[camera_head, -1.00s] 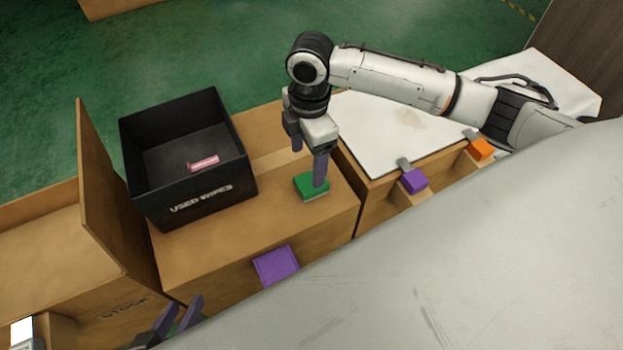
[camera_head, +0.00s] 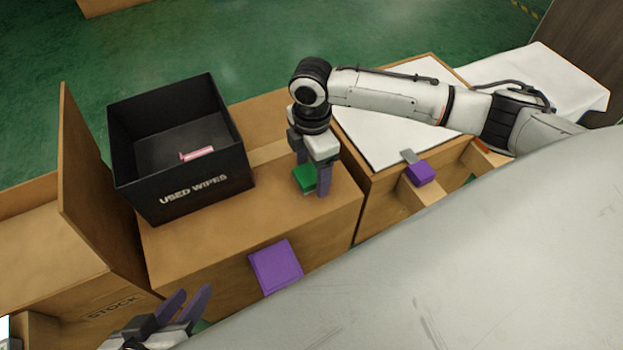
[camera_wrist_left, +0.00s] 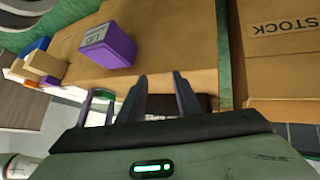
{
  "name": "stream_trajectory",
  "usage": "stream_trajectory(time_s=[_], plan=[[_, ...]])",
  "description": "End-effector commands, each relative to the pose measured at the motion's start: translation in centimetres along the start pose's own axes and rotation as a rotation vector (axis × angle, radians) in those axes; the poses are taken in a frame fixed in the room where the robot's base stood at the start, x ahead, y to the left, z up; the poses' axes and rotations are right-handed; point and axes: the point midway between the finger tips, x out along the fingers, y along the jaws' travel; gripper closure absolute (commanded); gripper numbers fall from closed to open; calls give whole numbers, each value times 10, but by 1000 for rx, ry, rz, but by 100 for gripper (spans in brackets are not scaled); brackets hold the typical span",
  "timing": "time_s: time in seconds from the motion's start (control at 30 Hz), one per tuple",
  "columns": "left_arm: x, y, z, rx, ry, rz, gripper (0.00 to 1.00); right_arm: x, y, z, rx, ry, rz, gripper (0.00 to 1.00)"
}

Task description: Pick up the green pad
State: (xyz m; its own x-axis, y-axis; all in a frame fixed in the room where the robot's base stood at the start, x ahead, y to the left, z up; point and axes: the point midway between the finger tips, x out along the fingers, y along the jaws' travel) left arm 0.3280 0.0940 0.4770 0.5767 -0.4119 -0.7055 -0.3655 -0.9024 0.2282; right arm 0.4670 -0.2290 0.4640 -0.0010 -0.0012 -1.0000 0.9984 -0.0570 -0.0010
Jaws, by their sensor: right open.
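The green pad (camera_head: 304,181) lies on top of the cardboard box, right of the black bin. My right gripper (camera_head: 313,178) is open and pointing down over it, with one finger behind the pad and one at its front right. The fingers partly hide the pad, and I cannot tell whether they touch it. My left gripper (camera_head: 185,303) is low at the front, its fingers apart and nothing between them. It also shows in the left wrist view (camera_wrist_left: 160,96).
The black "USED WIPES" bin (camera_head: 180,190) holds a pink item (camera_head: 197,154). A purple block (camera_head: 276,266) juts from the box front and shows in the left wrist view (camera_wrist_left: 107,46). Another purple block (camera_head: 421,173) is at the right. An upright cardboard flap (camera_head: 85,190) stands left.

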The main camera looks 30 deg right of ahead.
Motion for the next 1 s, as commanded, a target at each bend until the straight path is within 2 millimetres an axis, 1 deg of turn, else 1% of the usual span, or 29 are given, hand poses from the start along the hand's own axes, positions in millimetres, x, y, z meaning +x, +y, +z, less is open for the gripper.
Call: stream_trajectory(time_s=[0.17,0.4,0.43,0.63,0.73,0.87,0.97,1.0], plan=[[-1,0,-1,-1,1,1,69,-1,0,0,0,1,1,30],[-1,0,-1,-1,1,0,69,-1,0,0,0,1,1,70],[-1,0,-1,-1,1,0,69,-1,0,0,0,1,1,74],[-1,0,-1,-1,1,0,69,-2,0,0,0,1,2,74],[-3,0,-3,2,0,-4,69,-8,1,0,0,2,3,74],[-8,-3,-4,14,-20,-22,69,-31,1,-1,-1,2,5,74],[-6,-10,9,6,-53,-48,69,-53,1,-1,0,2,4,74],[-7,-11,10,2,-52,-57,69,-61,1,-1,0,3,4,74]])
